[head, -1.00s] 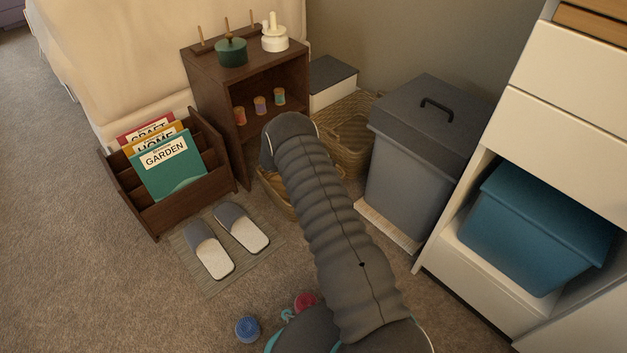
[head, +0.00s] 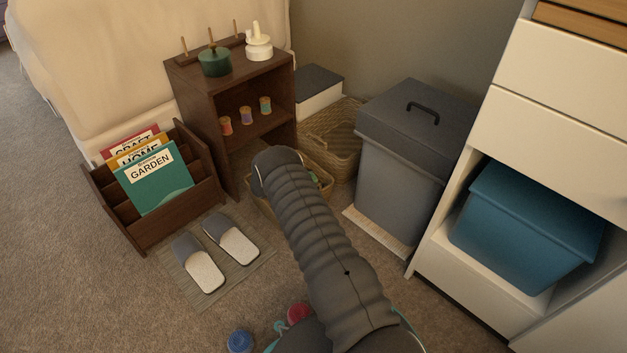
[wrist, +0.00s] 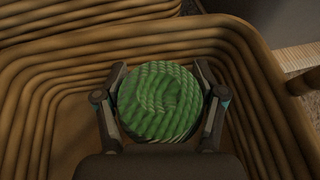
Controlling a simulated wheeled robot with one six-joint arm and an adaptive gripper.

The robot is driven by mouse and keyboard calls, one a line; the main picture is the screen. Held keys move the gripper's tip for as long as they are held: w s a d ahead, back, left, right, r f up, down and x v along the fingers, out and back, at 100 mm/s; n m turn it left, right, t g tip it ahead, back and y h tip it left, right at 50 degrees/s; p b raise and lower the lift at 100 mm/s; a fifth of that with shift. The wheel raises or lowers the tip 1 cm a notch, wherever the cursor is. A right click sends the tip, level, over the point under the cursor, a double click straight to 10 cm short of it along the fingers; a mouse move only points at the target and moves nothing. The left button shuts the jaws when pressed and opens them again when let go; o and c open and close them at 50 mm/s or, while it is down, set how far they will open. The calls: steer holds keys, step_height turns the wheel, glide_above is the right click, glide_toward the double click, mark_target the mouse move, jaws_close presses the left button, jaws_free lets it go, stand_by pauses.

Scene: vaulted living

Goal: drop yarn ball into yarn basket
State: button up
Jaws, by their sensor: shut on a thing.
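A green ribbed yarn ball (wrist: 160,101) sits between the two fingers of my gripper (wrist: 161,100) in the wrist view, and my gripper is shut on it. The woven yarn basket (wrist: 48,62) surrounds the ball in this view, with its walls behind and at both sides. The ball appears within the basket's opening; its height above the bottom is hard to tell. In the head view, the front basket (head: 328,174) is partly hidden behind my arm, with a bit of green showing in it. My fingers are hidden there.
A second wicker basket (head: 342,143) stands behind. A grey lidded bin (head: 404,170) is to the right, a brown shelf (head: 205,105) to the left. Slippers (head: 215,255) lie on a mat. A blue round thing (head: 239,341) and a red one (head: 299,313) are on the carpet.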

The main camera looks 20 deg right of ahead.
steer(key=shift+f, duration=0.5)
steer(key=o, duration=1.1)
steer(key=shift+o, duration=0.2)
